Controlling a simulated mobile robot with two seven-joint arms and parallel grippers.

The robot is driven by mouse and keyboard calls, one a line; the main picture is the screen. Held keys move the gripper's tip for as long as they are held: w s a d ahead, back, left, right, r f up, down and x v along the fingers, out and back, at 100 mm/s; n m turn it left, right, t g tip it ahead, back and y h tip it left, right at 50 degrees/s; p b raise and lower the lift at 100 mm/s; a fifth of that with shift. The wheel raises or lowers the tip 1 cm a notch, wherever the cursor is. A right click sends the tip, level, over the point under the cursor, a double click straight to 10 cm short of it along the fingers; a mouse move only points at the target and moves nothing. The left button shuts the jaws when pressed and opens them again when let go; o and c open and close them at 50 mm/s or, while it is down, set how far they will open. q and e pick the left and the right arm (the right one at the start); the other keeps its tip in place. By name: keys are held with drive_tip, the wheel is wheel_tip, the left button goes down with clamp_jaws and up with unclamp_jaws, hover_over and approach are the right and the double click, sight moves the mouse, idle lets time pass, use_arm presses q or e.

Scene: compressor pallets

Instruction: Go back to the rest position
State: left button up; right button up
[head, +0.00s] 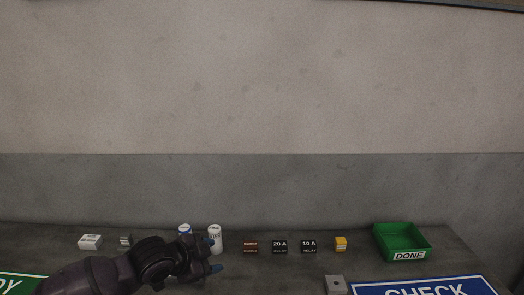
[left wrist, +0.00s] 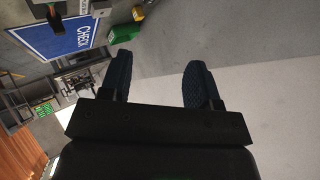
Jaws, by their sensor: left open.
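My left gripper (head: 215,256) reaches in from the lower left in the head view, low over the table, with its fingers pointing right. In the left wrist view its two dark fingers (left wrist: 160,82) stand wide apart with nothing between them. In the head view its wrist partly covers a small container with a blue and white top (head: 184,230). A white cylinder (head: 215,238) stands just behind the fingers; I cannot tell whether they touch. My right gripper is not in view.
Along the table (head: 440,262) stand a white box (head: 90,241), a small grey block (head: 126,240), a brown box (head: 250,247), two black relays (head: 280,246), a yellow box (head: 341,243) and a green DONE tray (head: 402,243). A blue CHECK sign (head: 425,287) lies in front. A wall rises behind.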

use_arm(q)
drive_tip(key=s+a+f+n+t+y, duration=0.1)
drive_tip(key=s+a+f+n+y, duration=0.1)
drive_tip(key=s+a+f+n, duration=0.2)
drive_tip(key=s+a+f+n+t+y+b, duration=0.1)
drive_tip(key=s+a+f+n+t+y, duration=0.1)
drive_tip(key=s+a+f+n, duration=0.2)
drive_tip(key=s+a+f+n+t+y, duration=0.1)
drive_tip(key=s+a+f+n+y, duration=0.1)
drive_tip(key=s+a+f+n, duration=0.3)
drive_tip(key=shift+s+a+f+t, duration=0.15)
drive_tip(key=shift+s+a+f, duration=0.1)
drive_tip(key=shift+s+f, duration=0.6)
drive_tip(key=shift+s+a+f+t, duration=0.15)
drive_tip(key=shift+s+f, duration=0.35)
drive_tip(key=shift+s, duration=0.75)
drive_tip(key=shift+s+a+f+t, duration=0.1)
drive_tip(key=shift+s+a+f, duration=0.2)
drive_tip(key=shift+s+f, duration=0.55)
drive_tip(key=s+f+n+g+y, duration=0.1)
drive_tip(key=s+f, duration=0.2)
drive_tip(key=s, duration=0.3)
drive_tip(key=shift+s+a+f+b, duration=0.3)
drive_tip(key=shift+s+a, duration=0.1)
